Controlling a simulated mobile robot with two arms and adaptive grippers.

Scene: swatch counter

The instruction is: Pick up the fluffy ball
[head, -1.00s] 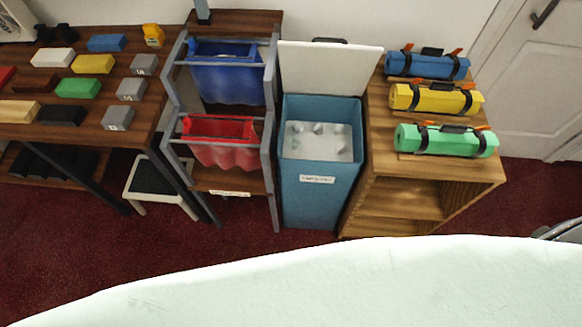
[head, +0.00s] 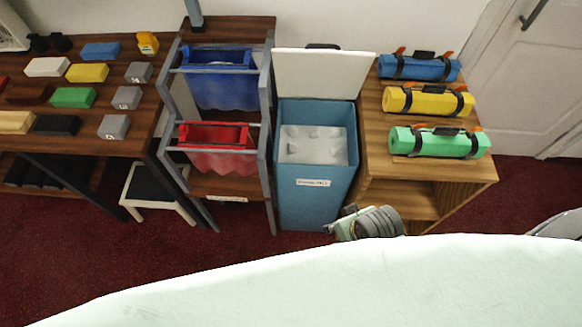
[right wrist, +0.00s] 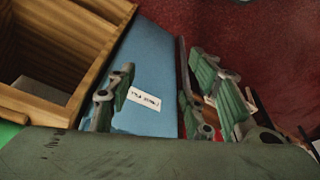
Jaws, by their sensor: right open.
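I cannot make out a fluffy ball in either view. My right gripper (head: 344,222) is in front of the lower part of the blue bin and the wooden shelf. In the right wrist view its green-padded fingers (right wrist: 163,88) stand apart with nothing between them, and the bin's blue side with a white label shows behind. My left gripper is not in view.
The blue bin (head: 315,205) has its white lid up and pale lumpy contents. Left of it, a rack (head: 266,110) holds blue and red fabric bins. Right, a wooden shelf (head: 470,178) carries rolled mats. A table (head: 100,145) with coloured blocks stands far left.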

